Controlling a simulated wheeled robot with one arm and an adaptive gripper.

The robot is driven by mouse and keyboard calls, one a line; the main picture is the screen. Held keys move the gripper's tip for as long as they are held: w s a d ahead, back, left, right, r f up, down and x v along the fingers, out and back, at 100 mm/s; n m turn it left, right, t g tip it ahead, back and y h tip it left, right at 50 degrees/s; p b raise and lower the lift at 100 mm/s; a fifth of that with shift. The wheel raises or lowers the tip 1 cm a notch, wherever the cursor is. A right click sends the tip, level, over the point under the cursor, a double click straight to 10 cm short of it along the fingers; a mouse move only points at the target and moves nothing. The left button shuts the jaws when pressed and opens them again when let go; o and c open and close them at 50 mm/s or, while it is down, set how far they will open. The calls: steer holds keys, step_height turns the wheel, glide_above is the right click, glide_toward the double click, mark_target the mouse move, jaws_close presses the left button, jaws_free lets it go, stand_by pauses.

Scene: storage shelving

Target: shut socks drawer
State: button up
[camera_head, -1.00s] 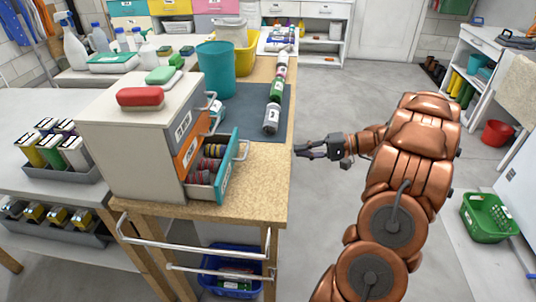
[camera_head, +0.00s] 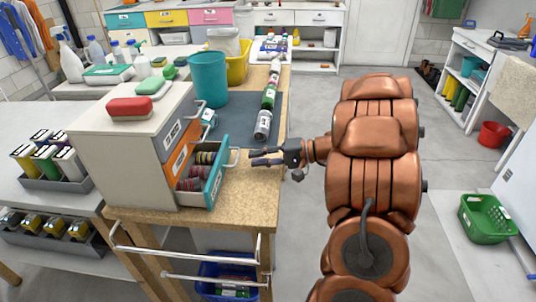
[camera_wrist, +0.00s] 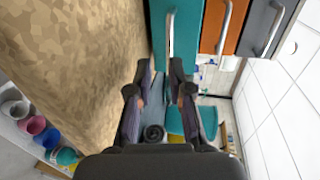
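The small grey cabinet (camera_head: 120,165) stands on a wooden-topped table. Its bottom drawer, with a teal front (camera_head: 218,175), is pulled out and holds rolled, striped items that look like socks (camera_head: 196,180). Its label is too small to read. My gripper (camera_head: 253,158) is open and empty, just right of the drawer's handle (camera_head: 236,158), with a small gap in the head view. In the wrist view, the teal front (camera_wrist: 188,35) and its handle (camera_wrist: 171,30) lie beyond my spread fingertips (camera_wrist: 160,68). Whether they touch is unclear.
The orange drawer (camera_head: 180,160) and grey drawer above it are shut. A red soap-like block (camera_head: 130,107) lies on the cabinet. The wooden top (camera_head: 255,195) before the drawer is clear.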

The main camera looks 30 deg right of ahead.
steer(key=a, duration=0.1)
steer(key=a+r, duration=0.1)
steer(key=a, duration=0.1)
steer(key=shift+a, duration=0.3)
steer(key=d, duration=0.1)
steer(key=d+f, duration=0.1)
steer(key=d, duration=0.3)
steer(key=shift+d+f, duration=0.2)
steer(key=shift+f, duration=0.1)
jaws_close()
steer(key=shift+r, duration=0.1)
steer(key=a, duration=0.2)
steer(key=a+r, duration=0.1)
steer(key=shift+a, duration=0.35)
steer(key=shift+c, duration=1.7)
jaws_free()
steer(key=d, duration=0.2)
steer(key=shift+d+f, duration=0.3)
steer(key=shift+f, duration=0.1)
steer(key=o, duration=0.3)
steer(key=shift+a+r, duration=0.15)
steer(key=shift+a, duration=0.6)
steer(key=shift+o, duration=0.2)
steer(key=shift+d, duration=0.35)
steer(key=shift+a, duration=0.1)
